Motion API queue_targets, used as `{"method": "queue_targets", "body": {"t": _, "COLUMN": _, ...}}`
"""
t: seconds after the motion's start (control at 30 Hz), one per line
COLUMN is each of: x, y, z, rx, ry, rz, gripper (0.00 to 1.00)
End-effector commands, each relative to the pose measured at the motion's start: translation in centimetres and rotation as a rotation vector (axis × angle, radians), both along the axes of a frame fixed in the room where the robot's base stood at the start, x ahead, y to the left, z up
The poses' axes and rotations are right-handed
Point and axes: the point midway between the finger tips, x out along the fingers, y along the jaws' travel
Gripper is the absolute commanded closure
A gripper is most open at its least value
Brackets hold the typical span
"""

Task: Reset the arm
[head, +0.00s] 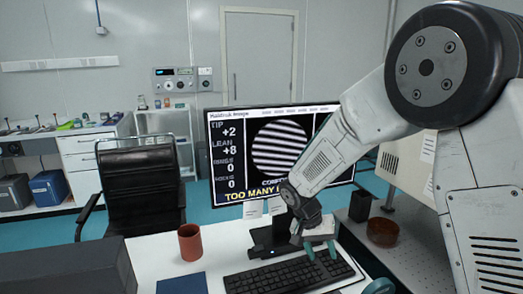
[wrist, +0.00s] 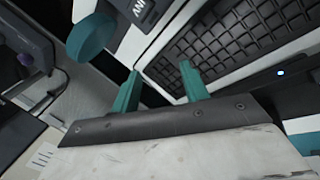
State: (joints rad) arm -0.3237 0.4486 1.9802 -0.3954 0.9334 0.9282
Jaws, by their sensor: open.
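My arm reaches in from the right of the head view and bends down over the desk. My gripper (head: 321,251) hangs above the right part of the black keyboard (head: 280,276), in front of the monitor (head: 270,150). In the wrist view my gripper (wrist: 160,88) shows two teal fingers spread apart with nothing between them. The keyboard (wrist: 225,40) lies beyond the fingertips there. The fingers look apart from it, though the exact gap is hard to tell.
A red-brown mug (head: 190,242) and a blue book (head: 182,284) are left of the keyboard. A dark cup (head: 360,206) and a brown bowl (head: 382,231) stand on the right. A black chair (head: 140,185) is behind the desk. The monitor shows stripes and yellow warning text.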

Motion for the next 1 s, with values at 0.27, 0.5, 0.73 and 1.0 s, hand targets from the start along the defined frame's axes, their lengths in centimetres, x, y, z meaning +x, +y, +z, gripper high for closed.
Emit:
{"method": "queue_targets", "body": {"t": 0.27, "x": -9.9, "y": -4.4, "z": 9.1, "rx": 0.122, "ry": 0.149, "rz": 0.209, "gripper": 0.55}}
{"method": "queue_targets", "body": {"t": 0.5, "x": -18.8, "y": -7.0, "z": 14.4, "rx": 0.249, "ry": 0.176, "rz": 0.348, "gripper": 0.55}}
{"method": "queue_targets", "body": {"t": 0.73, "x": -26.4, "y": -8.4, "z": 17.1, "rx": 0.339, "ry": 0.105, "rz": 0.411, "gripper": 0.55}}
{"method": "queue_targets", "body": {"t": 1.0, "x": -30.7, "y": -9.5, "z": 19.0, "rx": 0.353, "ry": -0.062, "rz": 0.364, "gripper": 0.55}}
